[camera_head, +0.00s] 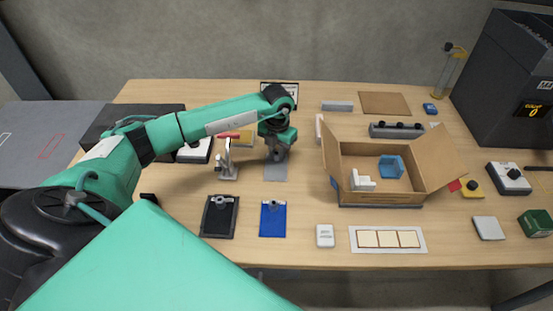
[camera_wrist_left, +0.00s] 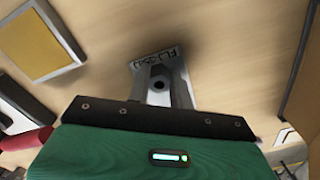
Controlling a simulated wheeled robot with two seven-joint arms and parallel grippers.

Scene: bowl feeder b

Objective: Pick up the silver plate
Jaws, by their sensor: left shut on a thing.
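The silver plate (camera_head: 275,173) is a small grey rectangle near the middle of the table, below my left gripper (camera_head: 276,156). In the left wrist view the silver plate (camera_wrist_left: 181,88) sticks out past the dark edge of the gripper, with a pale handwritten label at its far end and a dark round spot. I cannot tell whether the plate touches the table. My right gripper is not in view.
An open cardboard box (camera_head: 347,155) with a blue and a white part stands to the right. A silver stand with a red handle (camera_head: 228,160) is close left. A black clipboard (camera_head: 219,217) and blue clipboard (camera_head: 273,220) lie in front. Bare table surrounds the plate.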

